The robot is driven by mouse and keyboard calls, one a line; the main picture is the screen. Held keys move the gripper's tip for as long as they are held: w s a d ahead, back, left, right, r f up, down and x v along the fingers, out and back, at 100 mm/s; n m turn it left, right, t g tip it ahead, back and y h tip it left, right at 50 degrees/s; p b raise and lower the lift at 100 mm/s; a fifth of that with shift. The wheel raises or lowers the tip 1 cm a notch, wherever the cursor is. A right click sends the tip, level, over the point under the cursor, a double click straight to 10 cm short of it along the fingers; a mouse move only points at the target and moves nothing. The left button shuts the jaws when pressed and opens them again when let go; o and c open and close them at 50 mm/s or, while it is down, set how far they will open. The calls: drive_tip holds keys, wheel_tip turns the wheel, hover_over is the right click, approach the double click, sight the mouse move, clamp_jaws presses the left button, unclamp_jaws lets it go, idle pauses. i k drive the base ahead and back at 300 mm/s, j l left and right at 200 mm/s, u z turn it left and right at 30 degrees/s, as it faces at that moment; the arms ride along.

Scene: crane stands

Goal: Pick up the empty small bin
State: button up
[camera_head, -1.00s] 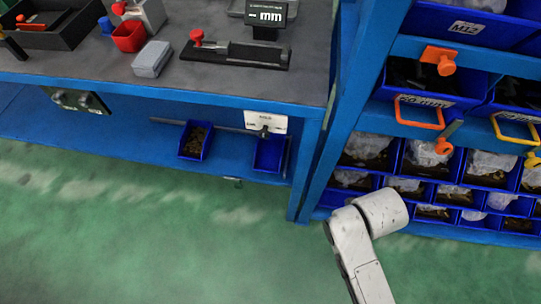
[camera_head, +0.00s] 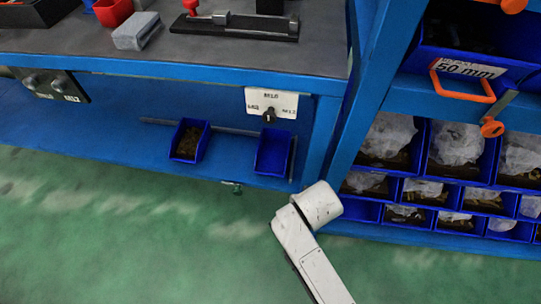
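A small blue bin (camera_head: 272,152) with no contents showing stands on the blue lower shelf under the workbench, near the bench's right leg. A second small blue bin (camera_head: 188,140) to its left holds brown parts. Part of my white arm shows at the lower middle, right of and in front of the empty-looking bin and apart from it. My gripper is not in the picture, so its state is hidden.
A blue rack (camera_head: 435,222) on the right holds several bins of bagged parts. The blue bench leg (camera_head: 321,140) stands just right of the empty-looking bin. A control panel (camera_head: 271,104) hangs above it.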

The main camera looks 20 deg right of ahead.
sight(272, 150)
drive_tip(key=i+j, duration=0.15)
drive_tip(key=i, duration=0.15)
drive_tip(key=i+j, duration=0.2)
drive_tip(key=i+j+z, duration=0.25)
drive_tip(key=j, duration=0.25)
